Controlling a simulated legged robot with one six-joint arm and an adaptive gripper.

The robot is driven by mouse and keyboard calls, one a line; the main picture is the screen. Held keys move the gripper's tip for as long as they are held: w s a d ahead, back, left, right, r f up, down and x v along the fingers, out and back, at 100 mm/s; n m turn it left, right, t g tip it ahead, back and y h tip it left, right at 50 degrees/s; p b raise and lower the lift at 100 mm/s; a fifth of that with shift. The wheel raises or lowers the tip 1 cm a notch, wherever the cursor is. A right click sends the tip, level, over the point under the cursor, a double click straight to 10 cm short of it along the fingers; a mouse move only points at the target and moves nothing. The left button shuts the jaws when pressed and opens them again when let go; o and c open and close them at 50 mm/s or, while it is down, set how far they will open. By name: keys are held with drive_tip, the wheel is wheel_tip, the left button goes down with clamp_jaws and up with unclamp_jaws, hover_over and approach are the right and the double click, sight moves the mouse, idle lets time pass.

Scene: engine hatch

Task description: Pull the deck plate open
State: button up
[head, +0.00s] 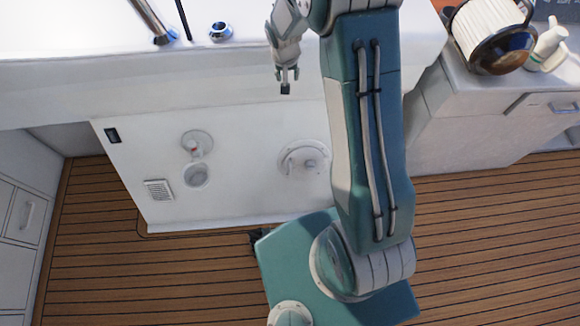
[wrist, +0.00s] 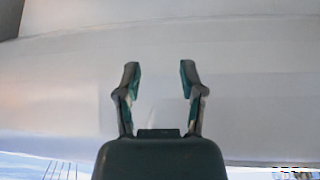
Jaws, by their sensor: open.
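A white panel (head: 240,195) stands upright below the overhanging white ledge in the head view. It carries a round flanged plate (head: 291,165) with a raised centre, partly covered by my arm at its right. I cannot tell for certain which one is the deck plate. My gripper (head: 285,88) is in front of the white ledge, above and apart from the flanged plate. In the wrist view my gripper (wrist: 160,75) is open and empty, facing a blank white surface.
A small vent grille (head: 158,189) and a dark label (head: 112,135) are on the panel. Wooden planking (head: 100,250) spreads below. White cabinets (head: 470,130) stand at the right, with a round, dark-rimmed object (head: 495,35) on top. A metal post (head: 152,20) rises from the upper ledge.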

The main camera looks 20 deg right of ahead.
wheel_tip(320, 180, down, 19)
drive_tip(key=g, duration=0.1)
drive_tip(key=m+g, duration=0.1)
approach(291, 167)
drive_tip(key=f, duration=0.7)
drive_tip(key=d+f, duration=0.1)
drive_tip(key=f, duration=0.2)
drive_tip(key=shift+f, duration=0.2)
clamp_jaws()
